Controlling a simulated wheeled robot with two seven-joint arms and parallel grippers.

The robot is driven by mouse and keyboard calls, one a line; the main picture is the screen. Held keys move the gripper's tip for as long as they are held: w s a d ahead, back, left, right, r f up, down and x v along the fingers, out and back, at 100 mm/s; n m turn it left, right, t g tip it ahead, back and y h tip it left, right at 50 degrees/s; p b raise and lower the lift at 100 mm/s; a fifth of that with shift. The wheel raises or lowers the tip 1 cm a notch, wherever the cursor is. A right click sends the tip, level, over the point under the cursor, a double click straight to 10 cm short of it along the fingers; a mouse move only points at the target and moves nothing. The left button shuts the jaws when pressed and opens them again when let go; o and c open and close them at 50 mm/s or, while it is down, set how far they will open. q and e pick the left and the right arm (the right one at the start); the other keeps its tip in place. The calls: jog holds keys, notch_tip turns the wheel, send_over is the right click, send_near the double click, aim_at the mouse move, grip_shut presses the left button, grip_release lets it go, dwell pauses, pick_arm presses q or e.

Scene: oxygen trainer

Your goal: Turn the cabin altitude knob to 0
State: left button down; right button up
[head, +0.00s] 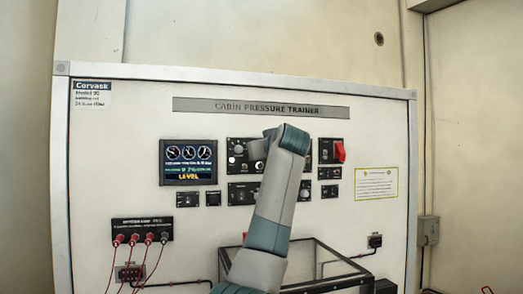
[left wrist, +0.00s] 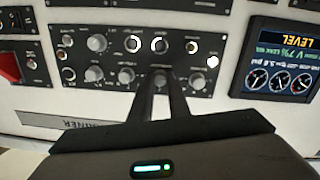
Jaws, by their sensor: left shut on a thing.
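A black knob panel (left wrist: 112,55) carries several round knobs and shows upside down in the left wrist view. In the head view my left arm covers much of this panel (head: 237,146). My left gripper (left wrist: 163,76) is at the panel face, its two dark fingers close together and shut on a knob. The fingers hide most of that knob. Its label and pointer are too small to read, so I cannot tell its setting. My right gripper is in neither view.
A display (head: 188,162) reading LEVEL is left of the knob panel. A red switch guard (head: 339,151) is to its right. Red cables (head: 133,238) hang at the lower left. A black-framed clear box (head: 315,262) stands below, behind my arm.

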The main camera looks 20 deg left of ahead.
pick_arm(q)
jog(key=shift+w+f, duration=0.1)
jog(key=shift+f, duration=0.2)
jog(key=c, duration=1.7)
grip_release()
jog(key=shift+r, duration=0.15)
jog(key=shift+s+d, duration=0.1)
jog(key=shift+s, duration=0.1)
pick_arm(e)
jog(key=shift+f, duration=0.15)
